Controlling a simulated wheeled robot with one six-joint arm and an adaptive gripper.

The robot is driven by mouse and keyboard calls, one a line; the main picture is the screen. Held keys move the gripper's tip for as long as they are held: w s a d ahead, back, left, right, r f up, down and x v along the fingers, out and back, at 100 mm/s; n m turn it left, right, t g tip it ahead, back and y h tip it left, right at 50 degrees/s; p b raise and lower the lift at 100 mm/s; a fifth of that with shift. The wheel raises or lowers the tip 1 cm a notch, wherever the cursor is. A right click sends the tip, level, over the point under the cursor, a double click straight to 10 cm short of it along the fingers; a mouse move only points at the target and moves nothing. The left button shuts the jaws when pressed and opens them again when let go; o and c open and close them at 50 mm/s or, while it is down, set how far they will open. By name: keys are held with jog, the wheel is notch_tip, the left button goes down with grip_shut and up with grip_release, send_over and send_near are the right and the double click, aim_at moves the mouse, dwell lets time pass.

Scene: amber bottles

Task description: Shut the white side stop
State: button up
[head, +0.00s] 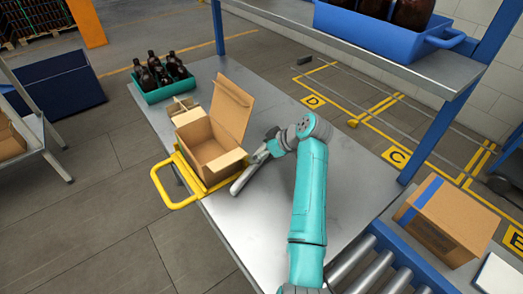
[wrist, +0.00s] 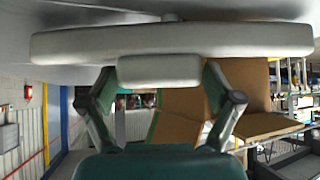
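The white side stop (head: 246,178) is a long pale bar beside the right side of an open cardboard box (head: 196,142). It slants up and to the right, away from the box's near corner. In the wrist view the stop (wrist: 75,44) spans the top of the picture, with a short white block (wrist: 160,70) below its middle. My gripper (head: 268,149) is at the stop's far end. In the wrist view its two fingers stand apart on either side of the block. Whether they press on it I cannot tell.
The box sits in a yellow frame (head: 164,196) at the table's left edge. A teal crate (head: 154,97) of amber bottles stands behind. A shelf with a blue bin (head: 385,38) overhangs at right. A taped carton (head: 456,213) sits by rollers at lower right.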

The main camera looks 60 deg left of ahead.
dwell(0.3)
jog(key=v, duration=1.2)
